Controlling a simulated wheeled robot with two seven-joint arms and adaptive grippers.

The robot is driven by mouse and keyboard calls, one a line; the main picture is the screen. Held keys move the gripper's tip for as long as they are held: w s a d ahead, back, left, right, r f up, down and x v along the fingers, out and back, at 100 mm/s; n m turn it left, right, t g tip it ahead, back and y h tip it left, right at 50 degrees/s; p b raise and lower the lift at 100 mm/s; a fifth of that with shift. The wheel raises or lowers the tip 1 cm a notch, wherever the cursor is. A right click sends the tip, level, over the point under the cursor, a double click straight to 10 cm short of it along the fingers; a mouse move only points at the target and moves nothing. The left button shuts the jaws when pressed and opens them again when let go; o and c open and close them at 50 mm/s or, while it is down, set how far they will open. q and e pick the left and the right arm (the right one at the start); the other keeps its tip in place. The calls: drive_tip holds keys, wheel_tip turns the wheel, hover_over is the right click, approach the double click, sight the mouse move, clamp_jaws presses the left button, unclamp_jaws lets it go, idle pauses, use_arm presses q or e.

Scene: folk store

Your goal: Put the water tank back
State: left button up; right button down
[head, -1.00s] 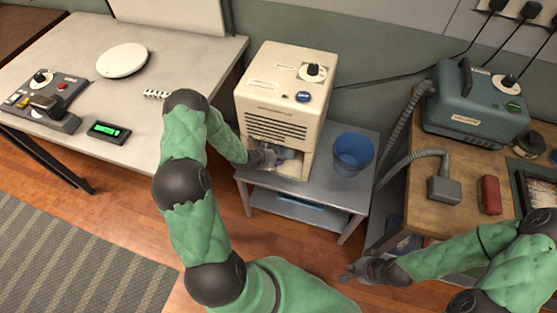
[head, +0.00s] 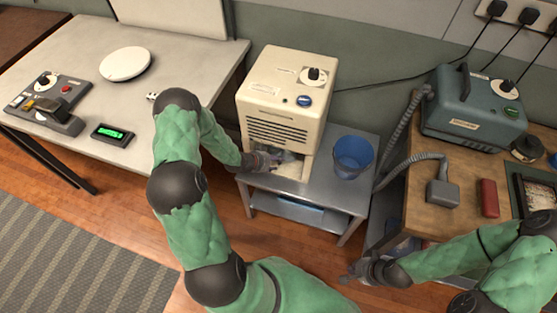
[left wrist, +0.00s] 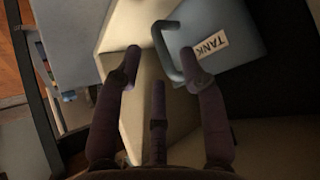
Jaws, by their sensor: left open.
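The water tank is a blue-grey box with a white "TANK" label; it shows in the left wrist view (left wrist: 235,28) with a curved handle (left wrist: 163,48). In the head view a bit of the tank (head: 290,156) shows in the lower front opening of the cream dehumidifier (head: 283,100). My left gripper (head: 268,163) is at the left of that opening. In the left wrist view its fingers (left wrist: 160,58) are spread, with one fingertip overlapping the handle in the picture; contact is unclear. My right gripper (head: 352,274) is low at the right, too small to read.
The dehumidifier stands on a small grey table (head: 345,195) with a blue bin (head: 353,158) to its right. A white table (head: 150,90) is at left. A wooden table (head: 425,205) at right holds a teal machine (head: 474,108) with a hose.

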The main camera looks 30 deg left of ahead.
use_arm(q)
drive_tip(key=p+v, duration=0.3)
drive_tip(key=v, duration=0.5)
drive_tip(key=s+d+f+n+g+h, duration=0.1)
drive_tip(key=s+d+f+n+g, duration=0.1)
drive_tip(key=d, duration=0.7)
drive_tip(key=s+d+f+n+g, duration=0.1)
drive_tip(key=s+d+n+g, duration=0.1)
drive_tip(key=d, duration=0.6)
drive_tip(key=s+d+n+g, duration=0.2)
drive_tip(key=s+d+g, duration=0.2)
drive_tip(key=s+d, duration=0.6)
drive_tip(key=shift+s+f+n, duration=0.3)
drive_tip(key=shift+s+f, duration=0.2)
drive_tip(key=shift+s, duration=0.55)
drive_tip(key=shift+d, duration=0.1)
